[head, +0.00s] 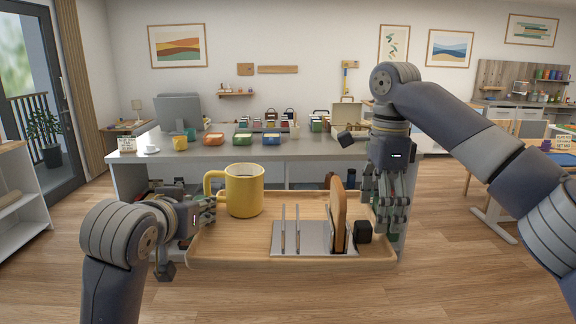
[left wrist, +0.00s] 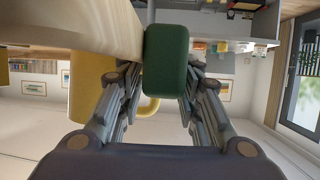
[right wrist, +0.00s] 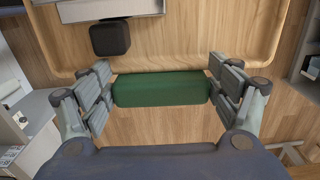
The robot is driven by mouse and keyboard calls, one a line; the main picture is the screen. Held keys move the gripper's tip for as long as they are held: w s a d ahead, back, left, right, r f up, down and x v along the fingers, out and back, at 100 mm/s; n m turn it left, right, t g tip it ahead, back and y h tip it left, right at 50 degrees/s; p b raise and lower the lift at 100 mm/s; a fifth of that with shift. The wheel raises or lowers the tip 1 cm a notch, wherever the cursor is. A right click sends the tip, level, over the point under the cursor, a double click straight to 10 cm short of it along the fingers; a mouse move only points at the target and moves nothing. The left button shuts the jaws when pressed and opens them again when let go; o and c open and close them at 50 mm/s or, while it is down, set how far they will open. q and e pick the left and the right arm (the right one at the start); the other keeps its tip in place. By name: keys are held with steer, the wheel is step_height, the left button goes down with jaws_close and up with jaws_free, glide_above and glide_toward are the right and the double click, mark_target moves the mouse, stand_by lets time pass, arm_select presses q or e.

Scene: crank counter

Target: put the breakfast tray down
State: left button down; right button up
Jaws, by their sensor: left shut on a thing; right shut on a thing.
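The wooden breakfast tray (head: 230,254) is held up in front of the counter, roughly level, with floor showing around it. On it stand a yellow mug (head: 244,193) at the left and a metal toast rack (head: 300,240) with one slice of toast (head: 338,212). A small black cube (head: 363,232) sits right of the rack. My left gripper (head: 210,209) is shut on the tray's green left handle (left wrist: 166,58). My right gripper (head: 386,222) is shut on the green right handle (right wrist: 160,89). The cube also shows in the right wrist view (right wrist: 110,38).
The grey counter (head: 310,150) lies beyond the tray; its front middle top looks clear. A white shelf (head: 20,205) is at the left.

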mark_target(373, 209)
arm_select(q)
steer(key=shift+s+d+r, duration=0.1)
steer(key=shift+d+r, duration=0.05)
arm_select(e)
steer(key=shift+a+r, duration=0.1)
steer(key=shift+r, duration=0.1)
